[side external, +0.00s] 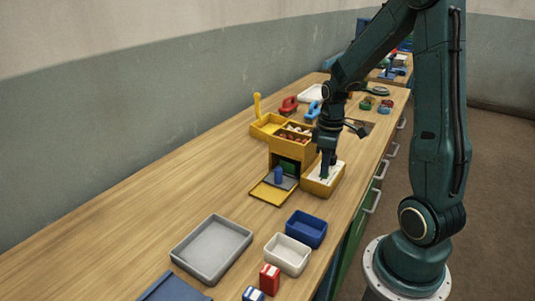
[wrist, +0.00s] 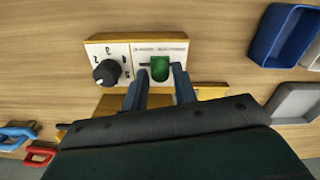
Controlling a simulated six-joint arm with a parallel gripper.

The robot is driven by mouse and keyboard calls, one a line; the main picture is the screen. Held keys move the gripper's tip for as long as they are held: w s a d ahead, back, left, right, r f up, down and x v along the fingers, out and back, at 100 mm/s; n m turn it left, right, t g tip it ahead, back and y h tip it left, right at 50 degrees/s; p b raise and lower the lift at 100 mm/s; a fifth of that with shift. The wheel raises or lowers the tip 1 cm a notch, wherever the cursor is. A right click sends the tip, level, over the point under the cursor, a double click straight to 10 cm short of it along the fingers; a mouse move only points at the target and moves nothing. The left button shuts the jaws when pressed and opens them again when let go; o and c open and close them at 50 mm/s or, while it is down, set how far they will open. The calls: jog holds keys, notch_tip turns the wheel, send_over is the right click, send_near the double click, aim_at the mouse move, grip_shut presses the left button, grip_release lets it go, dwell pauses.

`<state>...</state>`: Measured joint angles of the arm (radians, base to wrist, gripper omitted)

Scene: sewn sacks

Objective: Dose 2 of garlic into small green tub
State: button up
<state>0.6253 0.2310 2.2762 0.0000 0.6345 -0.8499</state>
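My gripper (wrist: 160,76) points down at the white-topped control panel (wrist: 120,49) of a yellow box. Its two fingers stand apart on either side of a green knob (wrist: 160,68) in a slot; a gap shows at the left finger, and contact at the right is unclear. A black dial (wrist: 106,72) with numbers sits left of the knob; its setting is hard to read. In the side view, a yellow dispenser (side external: 291,146) holds small reddish and pale lumps (side external: 296,131), possibly garlic. Something green (side external: 287,164) shows inside its dark opening, perhaps the small green tub.
A small blue object (side external: 278,175) stands on the dispenser's front tray (side external: 271,192). A blue bin (side external: 306,228), a white bin (side external: 288,254) and a grey tray (side external: 211,248) stand nearer the camera. Red (side external: 289,105) and blue (side external: 313,110) handled items lie behind.

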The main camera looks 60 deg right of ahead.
grip_shut()
jog(key=shift+d, duration=1.35)
jog(key=shift+o, duration=1.9)
grip_release()
jog(key=shift+a, duration=1.2)
notch_tip(320, 180, up, 14)
jog(key=s+a+r+m+t, duration=0.1)
jog(key=s+a, duration=0.3)
jog(key=a, duration=0.5)
jog(key=s+a+r+m+t, duration=0.1)
jog(key=s+a+t, duration=0.3)
jog(key=a, duration=0.6)
jog(key=shift+r+m+t, duration=0.3)
jog(key=shift+r, duration=0.15)
